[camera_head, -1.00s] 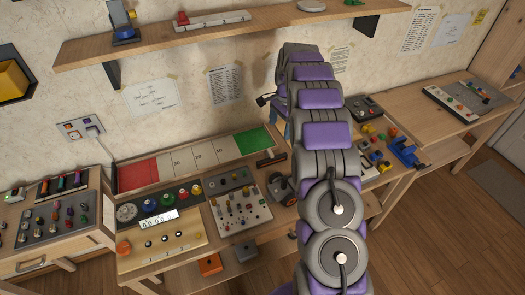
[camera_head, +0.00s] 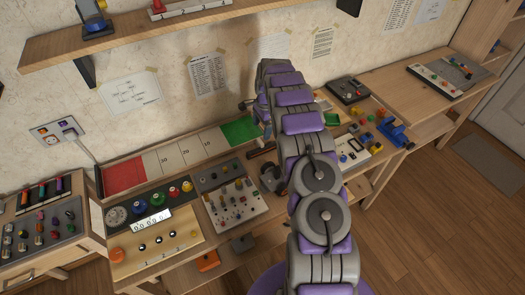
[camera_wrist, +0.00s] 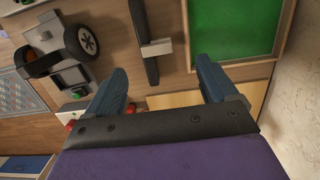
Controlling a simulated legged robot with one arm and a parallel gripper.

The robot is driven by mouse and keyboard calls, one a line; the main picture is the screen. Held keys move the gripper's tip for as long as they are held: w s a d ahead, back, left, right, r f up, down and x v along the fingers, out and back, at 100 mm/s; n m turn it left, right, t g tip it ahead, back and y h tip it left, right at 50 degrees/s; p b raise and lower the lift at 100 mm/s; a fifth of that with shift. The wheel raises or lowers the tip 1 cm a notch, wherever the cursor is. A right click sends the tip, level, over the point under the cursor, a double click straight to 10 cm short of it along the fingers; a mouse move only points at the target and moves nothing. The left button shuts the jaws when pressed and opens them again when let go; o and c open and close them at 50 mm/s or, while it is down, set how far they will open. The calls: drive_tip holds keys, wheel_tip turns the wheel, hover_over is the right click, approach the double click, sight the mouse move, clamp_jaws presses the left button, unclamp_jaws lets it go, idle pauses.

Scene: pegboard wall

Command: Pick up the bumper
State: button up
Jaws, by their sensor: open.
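A dark bar with a grey crosspiece (camera_wrist: 150,45), which may be the bumper, lies on the wooden bench in the wrist view. It also shows as a dark bar (camera_head: 262,153) left of my arm in the head view. My gripper (camera_wrist: 163,74) is open, its two blue fingers wide apart with nothing between them. The bar lies beyond the fingertips, nearer the left finger, and appears apart from them.
A wheeled dark toy (camera_wrist: 68,45) lies left of the bar; it also shows in the head view (camera_head: 271,178). A board with a green end (camera_wrist: 220,28) lies right of the bar. The wall (camera_wrist: 297,90) is close at right. Control panels (camera_head: 232,195) stand nearby.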

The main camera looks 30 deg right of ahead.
sight(260, 142)
drive_tip(key=f, duration=0.1)
drive_tip(key=a+f, duration=0.1)
drive_tip(key=f, duration=0.1)
drive_tip(key=shift+f, duration=0.15)
drive_tip(key=f, duration=0.1)
drive_tip(key=f+b, duration=0.1)
drive_tip(key=f, duration=0.1)
drive_tip(key=f+b, duration=0.1)
drive_tip(key=shift+s+d+f, duration=0.2)
drive_tip(key=shift+s+f, duration=0.2)
drive_tip(key=shift+f, duration=0.2)
drive_tip(key=shift+a+r, duration=0.15)
drive_tip(key=shift+a, duration=0.1)
